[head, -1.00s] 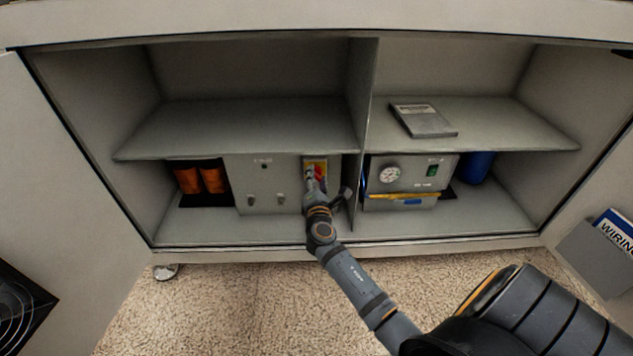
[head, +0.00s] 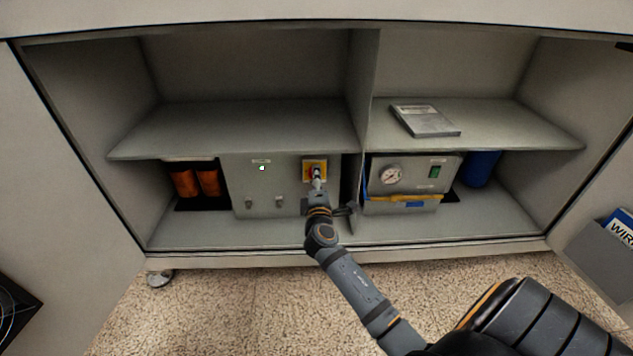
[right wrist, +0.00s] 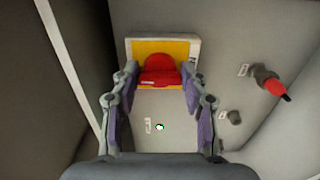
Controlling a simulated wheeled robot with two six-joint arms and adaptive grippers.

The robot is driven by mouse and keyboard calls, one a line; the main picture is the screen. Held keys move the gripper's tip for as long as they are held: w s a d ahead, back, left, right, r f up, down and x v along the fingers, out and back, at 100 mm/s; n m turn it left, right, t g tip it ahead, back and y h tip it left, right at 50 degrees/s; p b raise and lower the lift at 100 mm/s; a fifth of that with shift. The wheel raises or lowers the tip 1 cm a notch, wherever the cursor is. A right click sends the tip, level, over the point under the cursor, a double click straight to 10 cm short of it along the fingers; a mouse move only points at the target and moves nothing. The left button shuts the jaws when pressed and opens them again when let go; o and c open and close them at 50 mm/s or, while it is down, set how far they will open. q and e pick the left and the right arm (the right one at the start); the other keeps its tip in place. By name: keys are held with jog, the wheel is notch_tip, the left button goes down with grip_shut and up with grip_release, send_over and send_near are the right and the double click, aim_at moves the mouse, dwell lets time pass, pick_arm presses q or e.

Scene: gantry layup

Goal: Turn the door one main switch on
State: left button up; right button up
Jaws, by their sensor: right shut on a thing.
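The main switch is a red knob (head: 315,171) on a yellow plate, set on the front of a grey box (head: 265,185) in the cabinet's lower left bay. In the right wrist view the red knob (right wrist: 160,72) sits between my right gripper's fingers, which are shut on it. My right gripper (head: 317,184) reaches in from the front and partly covers the switch in the head view. A small lamp (head: 262,168) on the box glows whitish; it also shows lit in the right wrist view (right wrist: 159,127). My left gripper is not in view.
Orange cylinders (head: 197,182) stand left of the box. A vertical divider (head: 361,130) is close on the right. Beyond it are a gauge unit (head: 407,182) and a blue cylinder (head: 482,168). A shelf (head: 235,130) spans above. Open doors flank the cabinet.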

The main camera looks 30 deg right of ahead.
jog(key=shift+f, duration=0.1)
dwell(0.4)
jog(key=o, duration=1.2)
jog(key=shift+c, duration=0.2)
jog(key=shift+s, duration=0.1)
jog(key=v, duration=1.2)
